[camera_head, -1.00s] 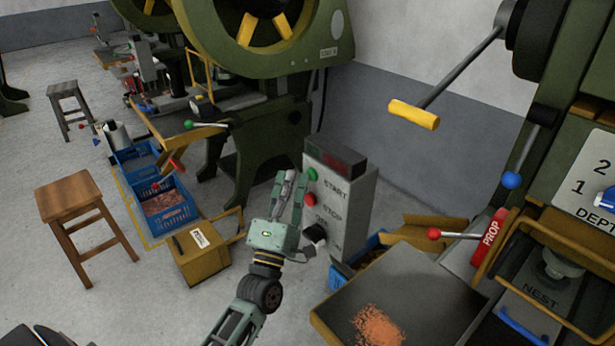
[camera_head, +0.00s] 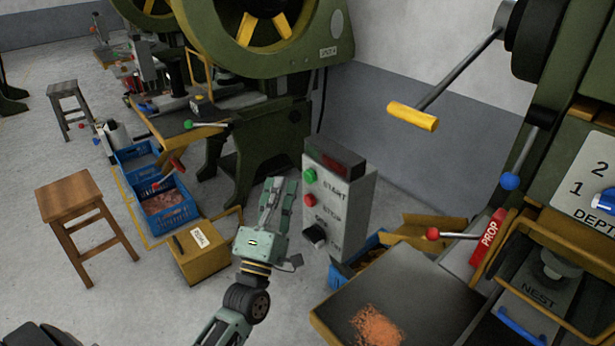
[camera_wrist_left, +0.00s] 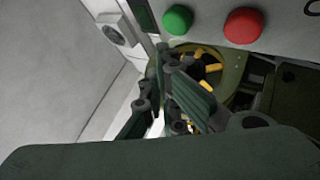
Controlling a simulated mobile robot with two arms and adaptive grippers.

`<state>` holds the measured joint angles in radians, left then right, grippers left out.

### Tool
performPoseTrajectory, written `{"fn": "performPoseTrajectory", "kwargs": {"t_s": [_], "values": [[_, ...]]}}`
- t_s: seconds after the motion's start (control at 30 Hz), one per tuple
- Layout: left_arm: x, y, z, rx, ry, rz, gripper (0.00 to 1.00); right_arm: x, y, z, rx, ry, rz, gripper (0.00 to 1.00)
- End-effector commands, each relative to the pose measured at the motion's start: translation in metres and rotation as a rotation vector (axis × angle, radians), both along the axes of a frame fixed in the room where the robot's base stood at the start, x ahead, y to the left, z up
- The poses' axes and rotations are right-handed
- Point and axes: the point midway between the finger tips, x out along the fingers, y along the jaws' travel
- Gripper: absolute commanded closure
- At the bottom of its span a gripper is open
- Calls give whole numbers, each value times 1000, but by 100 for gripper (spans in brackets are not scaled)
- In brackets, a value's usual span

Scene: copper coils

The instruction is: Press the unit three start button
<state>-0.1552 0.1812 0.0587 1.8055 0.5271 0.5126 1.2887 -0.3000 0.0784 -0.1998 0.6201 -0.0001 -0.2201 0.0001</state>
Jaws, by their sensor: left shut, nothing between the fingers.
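The control box (camera_head: 347,207) stands on the floor between the presses. It has a green START button (camera_head: 310,174), a red STOP button (camera_head: 309,200) below it and a black knob (camera_head: 315,236) lower down. My left gripper (camera_head: 279,182) is shut and empty, pointing up, a little left of the box face and apart from it. In the left wrist view the green button (camera_wrist_left: 178,19) and red button (camera_wrist_left: 243,25) show at the top, beyond the fingertips (camera_wrist_left: 168,62). No unit number is readable on the box. My right gripper is out of view.
A grey tray (camera_head: 410,285) with copper bits is right of the box. A yellow box (camera_head: 200,254), blue crates (camera_head: 162,206) and a wooden stool (camera_head: 75,203) are at left.

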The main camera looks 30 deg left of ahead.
Motion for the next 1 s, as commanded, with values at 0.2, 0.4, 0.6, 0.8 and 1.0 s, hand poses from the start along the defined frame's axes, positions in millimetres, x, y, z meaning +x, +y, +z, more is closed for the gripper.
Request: {"fn": "performPoseTrajectory", "kwargs": {"t_s": [0.2, 0.4, 0.6, 0.8, 1.0], "values": [[-21, 8, 1, 2, 1, -1, 100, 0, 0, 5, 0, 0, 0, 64], [-33, 13, 1, 1, 1, 0, 100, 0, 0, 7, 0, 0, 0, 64], [-34, 14, 1, 1, -1, -1, 100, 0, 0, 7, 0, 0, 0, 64], [-34, 14, 1, 1, -1, -1, 100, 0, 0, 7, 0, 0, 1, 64], [-34, 14, 1, 1, -1, -1, 100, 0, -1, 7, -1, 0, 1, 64]]}}
